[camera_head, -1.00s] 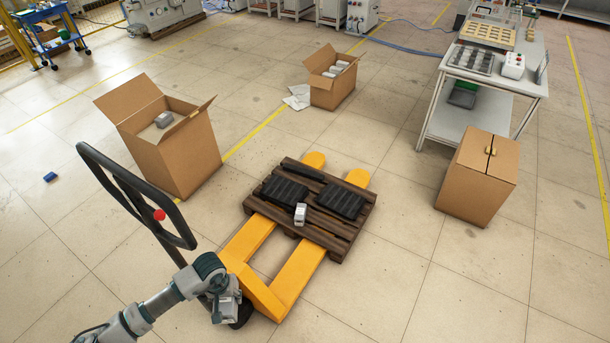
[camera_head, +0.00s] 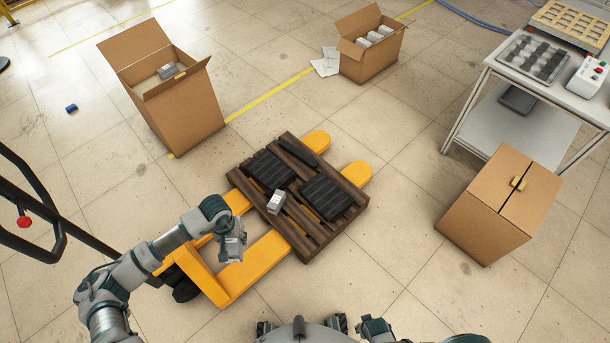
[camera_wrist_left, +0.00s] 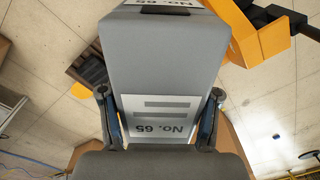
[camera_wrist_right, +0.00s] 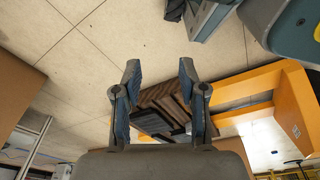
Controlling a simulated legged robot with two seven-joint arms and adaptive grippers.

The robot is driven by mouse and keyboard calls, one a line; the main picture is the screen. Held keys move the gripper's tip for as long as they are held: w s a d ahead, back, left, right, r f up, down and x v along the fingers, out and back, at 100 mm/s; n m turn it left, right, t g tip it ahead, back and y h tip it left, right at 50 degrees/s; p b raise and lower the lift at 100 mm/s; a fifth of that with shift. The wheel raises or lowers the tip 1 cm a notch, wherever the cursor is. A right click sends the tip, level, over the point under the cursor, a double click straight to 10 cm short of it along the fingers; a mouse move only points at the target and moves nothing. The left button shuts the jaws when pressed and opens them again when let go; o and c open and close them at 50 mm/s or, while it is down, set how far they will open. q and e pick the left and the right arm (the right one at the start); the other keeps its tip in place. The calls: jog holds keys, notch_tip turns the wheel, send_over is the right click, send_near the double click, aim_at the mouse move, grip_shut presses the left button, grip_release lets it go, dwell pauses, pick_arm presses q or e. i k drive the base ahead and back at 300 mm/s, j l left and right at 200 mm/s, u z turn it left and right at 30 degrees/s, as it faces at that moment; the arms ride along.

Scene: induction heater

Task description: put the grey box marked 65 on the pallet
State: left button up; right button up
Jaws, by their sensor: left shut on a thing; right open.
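My left gripper (camera_head: 229,236) is shut on the grey box marked 65 (camera_wrist_left: 160,60). The box's white label reads "No. 65" upside down between the fingers in the left wrist view. In the head view the held box (camera_head: 233,250) hangs over the yellow pallet truck forks, left of and apart from the wooden pallet (camera_head: 302,243). The pallet lies on the forks. It carries black ribbed slabs (camera_head: 326,197) and a small grey box with a white label (camera_head: 276,202). My right gripper (camera_wrist_right: 160,78) is open and empty; the pallet shows beyond its fingers.
The pallet truck (camera_head: 255,262) has its black handle at left. An open carton (camera_head: 187,110) with a grey box stands behind left, another open carton (camera_head: 370,62) behind. A closed carton (camera_head: 485,220) and a table (camera_head: 535,125) stand right. Floor right of the pallet is clear.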

aim_at(290, 219)
jog(key=i+l+u, duration=0.1)
jog(key=l, duration=0.3)
jog(key=i+l, duration=0.2)
jog(key=l, duration=0.2)
jog(key=i+l+u, duration=0.15)
jog(key=l, duration=0.25)
jog(key=i+l+u, duration=0.1)
jog(key=l, duration=0.3)
jog(key=i+l, duration=0.15)
jog(key=l, duration=0.3)
jog(key=i+l+u, duration=0.15)
jog(key=l, duration=0.25)
